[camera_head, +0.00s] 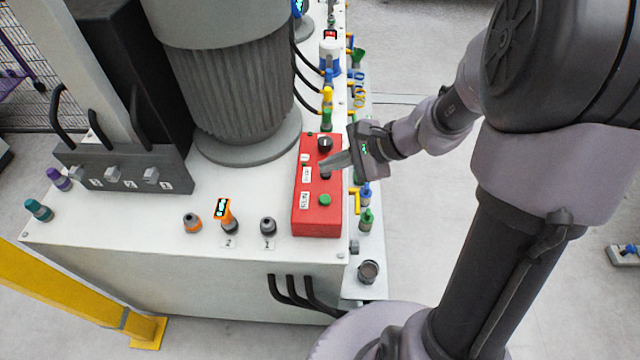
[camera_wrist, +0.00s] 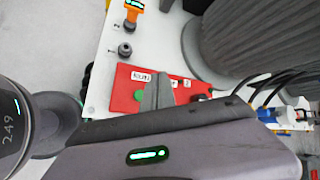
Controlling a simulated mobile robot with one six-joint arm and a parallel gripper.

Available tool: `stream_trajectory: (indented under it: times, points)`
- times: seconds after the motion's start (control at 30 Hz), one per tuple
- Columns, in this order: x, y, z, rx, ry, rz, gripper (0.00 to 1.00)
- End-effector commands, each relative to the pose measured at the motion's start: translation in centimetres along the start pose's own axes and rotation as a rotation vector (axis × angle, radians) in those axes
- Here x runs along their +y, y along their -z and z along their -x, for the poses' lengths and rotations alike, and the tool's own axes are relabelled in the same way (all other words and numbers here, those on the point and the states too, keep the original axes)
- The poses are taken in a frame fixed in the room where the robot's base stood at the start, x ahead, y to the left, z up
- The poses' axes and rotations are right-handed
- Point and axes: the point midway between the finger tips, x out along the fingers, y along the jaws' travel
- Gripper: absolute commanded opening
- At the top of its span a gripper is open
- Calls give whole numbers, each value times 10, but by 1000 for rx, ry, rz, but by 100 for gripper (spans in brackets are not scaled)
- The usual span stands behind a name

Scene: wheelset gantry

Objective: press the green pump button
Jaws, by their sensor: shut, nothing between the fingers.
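The green pump button (camera_head: 325,200) is a round cap near the front end of the red control box (camera_head: 316,224). In the wrist view the button (camera_wrist: 138,96) shows just left of my fingers, on the red box (camera_wrist: 122,78). My gripper (camera_head: 322,167) is shut and empty. Its fingertips are over the middle of the box, behind the green button and apart from it in the picture. Whether they touch the box cannot be told. A black knob (camera_head: 324,144) stands farther back on the box, and a dark part near the fingertips is partly covered.
A large ribbed grey motor (camera_head: 235,90) stands left of the box. An orange-topped fitting (camera_head: 225,214) and a dark fitting (camera_head: 267,226) stand on the white top (camera_head: 130,225). Bottles, including a green one (camera_head: 366,220), line the right side. Black hoses (camera_head: 306,90) run behind.

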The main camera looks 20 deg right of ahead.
Motion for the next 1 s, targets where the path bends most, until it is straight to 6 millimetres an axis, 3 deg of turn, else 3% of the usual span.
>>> stream_trajectory:
  times: [0.33,0.8,1.0]
  points:
    - [6,5,-8,0,-2,2,0]
    - [41,40,-56,0,-2,3,0]
    - [46,45,-62,0,-2,3,0]
